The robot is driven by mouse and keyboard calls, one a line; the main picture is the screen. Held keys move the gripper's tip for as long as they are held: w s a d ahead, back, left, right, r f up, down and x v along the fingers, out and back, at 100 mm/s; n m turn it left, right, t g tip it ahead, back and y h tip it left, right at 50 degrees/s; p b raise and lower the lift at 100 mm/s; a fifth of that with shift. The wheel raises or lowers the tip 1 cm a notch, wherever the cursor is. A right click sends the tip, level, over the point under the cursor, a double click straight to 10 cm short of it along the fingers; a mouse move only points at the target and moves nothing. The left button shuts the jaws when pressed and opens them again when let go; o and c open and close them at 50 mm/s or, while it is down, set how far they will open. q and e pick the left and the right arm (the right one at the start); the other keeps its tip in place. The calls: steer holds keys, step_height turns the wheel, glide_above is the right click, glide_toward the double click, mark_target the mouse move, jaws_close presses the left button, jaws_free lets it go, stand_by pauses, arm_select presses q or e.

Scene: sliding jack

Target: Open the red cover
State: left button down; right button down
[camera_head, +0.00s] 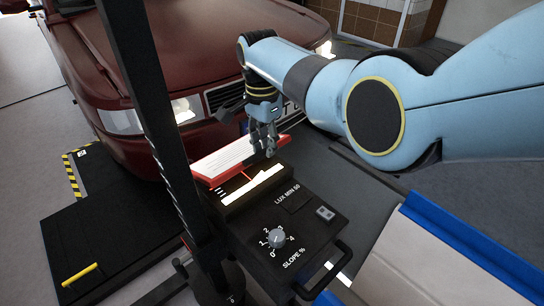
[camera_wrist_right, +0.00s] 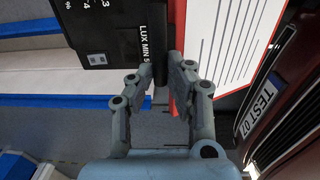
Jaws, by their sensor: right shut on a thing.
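The red cover (camera_head: 205,168) is on the black control box, at its end near the car. It looks raised, with a white lined face showing; the same face fills the upper right of the right wrist view (camera_wrist_right: 232,40). My right gripper (camera_head: 265,145) is at the cover's right end, shut on its edge. In the right wrist view its fingers (camera_wrist_right: 160,82) are either side of the red edge, and the exact contact is partly hidden. The black box (camera_head: 300,215) shows a bright window, "LUX MIN 50" and a slope dial (camera_head: 277,239). My left gripper is not in view.
A dark red car (camera_head: 180,50) with lit headlights stands close behind the cover. A black upright post (camera_head: 160,120) crosses the left. A white surface with blue edging (camera_head: 440,255) lies at the lower right. A yellow handle (camera_head: 80,275) is at the lower left.

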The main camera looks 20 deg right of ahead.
steer(key=shift+w+a+r, duration=0.25)
steer(key=shift+w+r, duration=0.3)
steer(key=shift+r, duration=0.1)
steer(key=shift+w+a+r, duration=0.25)
steer(key=shift+w+r, duration=0.3)
steer(key=shift+r, duration=0.1)
steer(key=c, duration=1.6)
jaws_free()
steer(key=shift+f, duration=0.1)
steer(key=o, duration=0.3)
steer(key=shift+w+a+f, duration=0.1)
steer(key=shift+w, duration=0.15)
steer(key=shift+s, duration=0.15)
steer(key=shift+r, duration=0.2)
steer(key=r, duration=1.1)
steer(key=shift+w+r, duration=0.3)
steer(key=shift+r, duration=0.1)
